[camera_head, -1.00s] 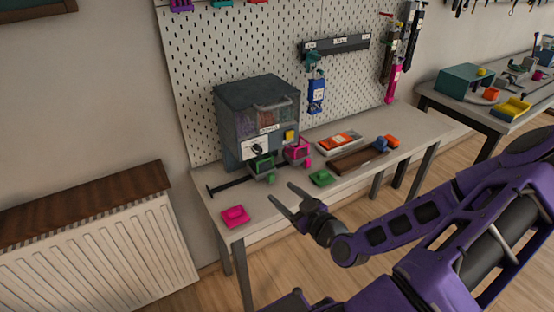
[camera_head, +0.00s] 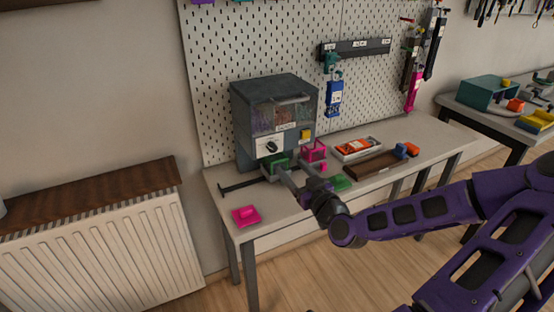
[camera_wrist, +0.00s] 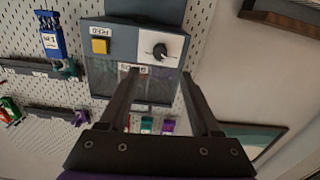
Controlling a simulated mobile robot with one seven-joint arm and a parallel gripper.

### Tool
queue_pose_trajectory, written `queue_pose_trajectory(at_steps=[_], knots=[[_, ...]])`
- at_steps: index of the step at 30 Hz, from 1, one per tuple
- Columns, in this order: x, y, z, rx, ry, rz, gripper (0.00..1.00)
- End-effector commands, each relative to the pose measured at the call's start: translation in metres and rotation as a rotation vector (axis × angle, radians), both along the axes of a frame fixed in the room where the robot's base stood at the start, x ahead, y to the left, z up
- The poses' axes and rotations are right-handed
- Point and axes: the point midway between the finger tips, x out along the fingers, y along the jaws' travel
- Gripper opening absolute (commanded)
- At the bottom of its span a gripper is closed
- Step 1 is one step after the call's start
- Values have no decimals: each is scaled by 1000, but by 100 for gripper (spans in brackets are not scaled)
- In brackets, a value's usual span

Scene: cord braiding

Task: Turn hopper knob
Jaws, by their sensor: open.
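The dark grey hopper box (camera_head: 243,122) stands on the workbench against the pegboard. Its black knob (camera_head: 271,147) sits on a white plate low on the front. In the wrist view, which is upside down, the knob (camera_wrist: 160,52) is just beyond and between my fingertips, with nothing hiding it. My gripper (camera_head: 291,168) is in front of the hopper, apart from the knob. The wrist view shows my gripper (camera_wrist: 160,73) open, with its fingers spread and nothing between them.
A yellow button (camera_wrist: 100,46) is beside the knob plate. A green cube-like holder (camera_head: 274,164) and a pink frame (camera_head: 314,151) stand below the hopper front. A pink piece (camera_head: 245,215) lies at the bench's left end; a brown tray (camera_head: 370,165) lies to the right.

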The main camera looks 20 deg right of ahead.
Motion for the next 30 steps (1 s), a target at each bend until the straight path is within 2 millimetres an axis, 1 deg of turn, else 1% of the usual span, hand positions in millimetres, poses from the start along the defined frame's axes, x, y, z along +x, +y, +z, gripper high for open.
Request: queue_pose_trajectory(at_steps=[1, 6, 9, 12, 15, 18, 26, 27, 29, 30], knots=[[13, 2, 1, 0, -3, 4, 64], [49, 2, 1, 0, -2, 1, 64], [67, 3, 1, 1, -2, 2, 64], [81, 3, 1, -1, -2, 0, 64], [89, 3, 1, 0, 0, -1, 64], [94, 4, 1, 0, 0, 0, 64], [95, 3, 1, 0, 0, 0, 64], [95, 3, 1, -1, 0, 0, 61], [95, 3, 1, -1, 0, 0, 50], [95, 3, 1, -1, 0, 0, 43]])
